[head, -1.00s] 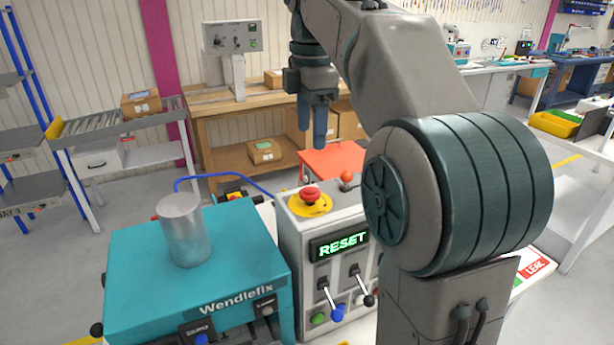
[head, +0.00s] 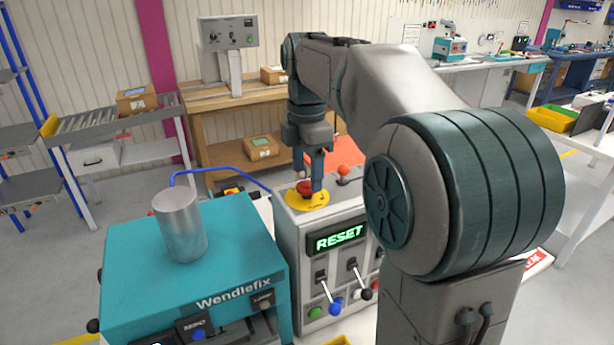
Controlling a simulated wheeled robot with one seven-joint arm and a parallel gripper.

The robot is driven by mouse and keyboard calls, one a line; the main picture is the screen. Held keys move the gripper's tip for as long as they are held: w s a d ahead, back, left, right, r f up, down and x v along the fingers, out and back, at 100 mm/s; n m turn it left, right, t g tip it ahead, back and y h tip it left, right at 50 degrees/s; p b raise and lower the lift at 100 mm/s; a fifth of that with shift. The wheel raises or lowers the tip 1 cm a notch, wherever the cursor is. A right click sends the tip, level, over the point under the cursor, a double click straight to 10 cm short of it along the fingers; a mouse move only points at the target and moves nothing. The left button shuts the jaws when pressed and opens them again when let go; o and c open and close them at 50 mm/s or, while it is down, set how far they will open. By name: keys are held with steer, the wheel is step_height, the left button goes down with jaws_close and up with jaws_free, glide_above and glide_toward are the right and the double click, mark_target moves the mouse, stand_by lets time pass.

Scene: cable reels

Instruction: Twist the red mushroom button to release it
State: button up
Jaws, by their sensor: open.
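The red mushroom button (head: 304,188) sits on a yellow disc (head: 296,202) on top of a grey control box (head: 290,232). A green lit display on the box's front reads RESET (head: 339,239). My gripper (head: 309,178) points down at the button, with its fingers at the button's height. One finger is in front of the button and hides part of its right side; the other is close by its far left side. The jaws are open. I cannot tell whether the fingers touch the button.
An orange-red ball knob (head: 343,170) stands on the box just right of my gripper. Levers with blue (head: 335,308) and black (head: 365,294) knobs are on its front. The teal Wendlefix machine (head: 230,270) with a metal cylinder (head: 179,226) stands at left.

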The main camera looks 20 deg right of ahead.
steer(key=shift+f, duration=1)
steer(key=c, duration=1)
